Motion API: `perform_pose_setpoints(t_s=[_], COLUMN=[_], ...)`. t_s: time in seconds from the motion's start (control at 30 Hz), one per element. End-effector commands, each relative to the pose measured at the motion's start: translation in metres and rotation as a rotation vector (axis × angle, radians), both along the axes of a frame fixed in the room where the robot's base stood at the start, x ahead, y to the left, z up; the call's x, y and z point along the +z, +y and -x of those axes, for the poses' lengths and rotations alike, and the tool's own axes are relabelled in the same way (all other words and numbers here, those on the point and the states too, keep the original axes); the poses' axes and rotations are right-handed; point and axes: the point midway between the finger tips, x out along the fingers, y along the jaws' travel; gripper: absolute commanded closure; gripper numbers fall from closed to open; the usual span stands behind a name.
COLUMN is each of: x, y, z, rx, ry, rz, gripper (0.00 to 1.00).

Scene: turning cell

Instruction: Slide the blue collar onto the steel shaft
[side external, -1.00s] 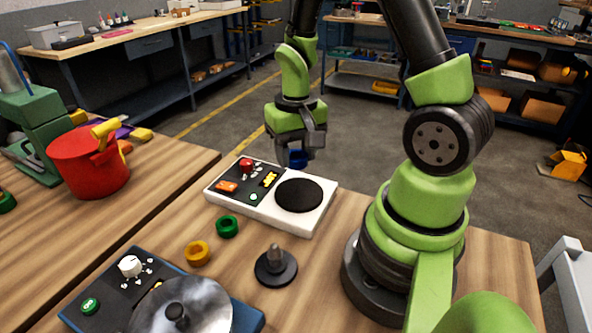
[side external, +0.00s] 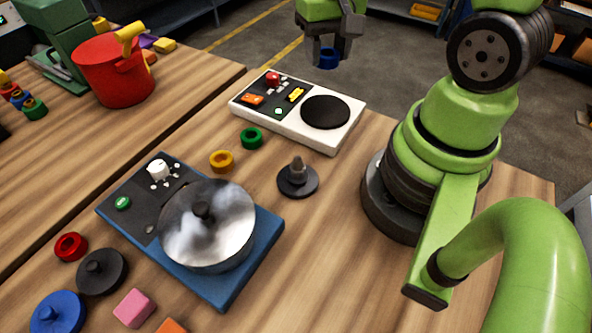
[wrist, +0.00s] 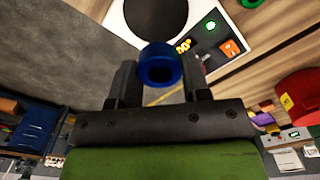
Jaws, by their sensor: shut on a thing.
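My gripper (side external: 328,54) is shut on the blue collar (side external: 327,60) and holds it in the air above the far end of the white panel. In the wrist view the blue collar (wrist: 160,68) sits between the two fingertips, with its hole in sight. The steel shaft (side external: 298,170) stands upright on a dark round base (side external: 298,182) on the wooden table. The shaft is bare. It lies nearer the camera than my gripper, apart from the collar.
The white panel (side external: 337,134) with a black disc lies between collar and shaft. Green (side external: 251,138) and yellow (side external: 222,160) collars lie left of the shaft. A lidded pan (side external: 207,230) stands on a blue hotplate (side external: 243,272). A red collar (side external: 71,246) lies front left.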

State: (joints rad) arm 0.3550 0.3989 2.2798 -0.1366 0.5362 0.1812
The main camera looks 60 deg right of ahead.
Motion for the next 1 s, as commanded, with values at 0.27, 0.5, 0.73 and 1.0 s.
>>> perform_pose_setpoints(t_s=[0.27,0.5,0.73,1.0], x=[0.000,-0.002,-0.009,-0.016], y=[0.000,0.014,0.078,0.138], z=[0.000,-0.002,0.002,0.025], rx=[0.000,0.045,0.253,0.469], ry=[0.000,0.001,0.002,0.001], rz=[0.000,-0.001,0.000,0.000], gripper=[0.84,0.84,0.85,0.84])
